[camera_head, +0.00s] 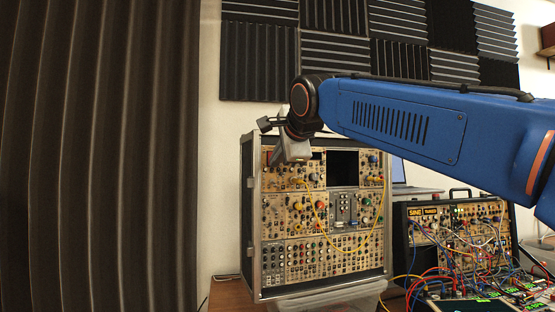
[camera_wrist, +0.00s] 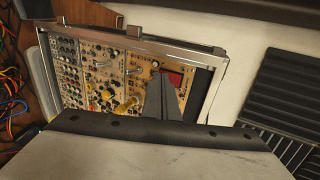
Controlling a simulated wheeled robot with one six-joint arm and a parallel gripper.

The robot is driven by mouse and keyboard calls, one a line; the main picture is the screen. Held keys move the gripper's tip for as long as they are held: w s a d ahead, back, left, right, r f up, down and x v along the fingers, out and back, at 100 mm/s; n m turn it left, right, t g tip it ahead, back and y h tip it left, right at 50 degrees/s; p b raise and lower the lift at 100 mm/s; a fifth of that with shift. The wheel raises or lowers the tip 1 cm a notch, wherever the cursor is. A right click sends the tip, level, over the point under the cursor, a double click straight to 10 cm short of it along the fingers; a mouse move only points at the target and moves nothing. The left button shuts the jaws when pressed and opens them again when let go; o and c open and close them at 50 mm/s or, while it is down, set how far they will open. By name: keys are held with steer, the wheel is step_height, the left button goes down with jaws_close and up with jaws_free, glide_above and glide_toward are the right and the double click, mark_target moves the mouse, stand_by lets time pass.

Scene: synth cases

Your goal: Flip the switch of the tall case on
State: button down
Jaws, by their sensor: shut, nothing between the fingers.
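The tall case (camera_head: 250,225) stands upright on a wooden surface, its tan front full of knobs, jacks and small switches in rows. It also shows in the wrist view (camera_wrist: 80,33), tilted, with knobs and a red panel (camera_wrist: 178,77). My gripper (camera_head: 292,158) is at the case's upper left, in front of the top row, and hides part of it. In the wrist view my gripper (camera_wrist: 163,82) is shut, fingers together and empty, over the panel beside the red panel. I cannot tell whether it touches the front. Which small part is the switch, and its position, I cannot make out.
A yellow cable (camera_head: 355,250) hangs in a loop across the tall case's front. A lower case (camera_head: 412,250) with many patch cables stands at the right, with more wired gear in front. A laptop (camera_head: 414,178) is behind. A dark curtain (camera_head: 100,160) fills the left.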

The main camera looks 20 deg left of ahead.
steer(key=shift+w+a+f, duration=0.15)
stand_by(0.4)
